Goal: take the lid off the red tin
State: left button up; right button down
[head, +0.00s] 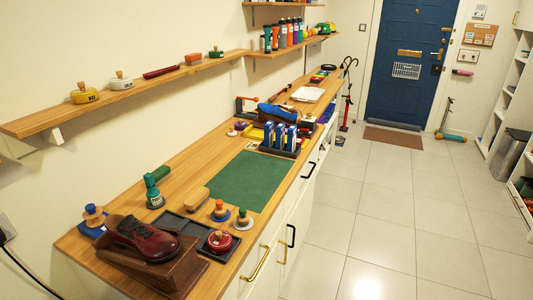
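The red tin (220,241) is small and round, near the front right edge of the wooden counter, beside the wooden stand with the brown shoe. It seems to have its lid on, with a small knob on top, and it sits on or against a dark tray (190,225). The line between lid and tin is too small to make out. Neither of my grippers shows in the head view.
A brown shoe (145,238) rests on a wooden stand left of the tin. Small knobbed items (243,220) stand just behind it. A green bottle (153,190) stands farther left. The green mat (250,180) is clear. The tiled floor at right (390,220) is open.

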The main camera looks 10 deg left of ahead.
aim_at(220, 239)
jog(key=i+l+u, duration=0.5)
jog(key=l, duration=0.25)
jog(key=i+l+u, duration=0.25)
jog(key=l, duration=0.2)
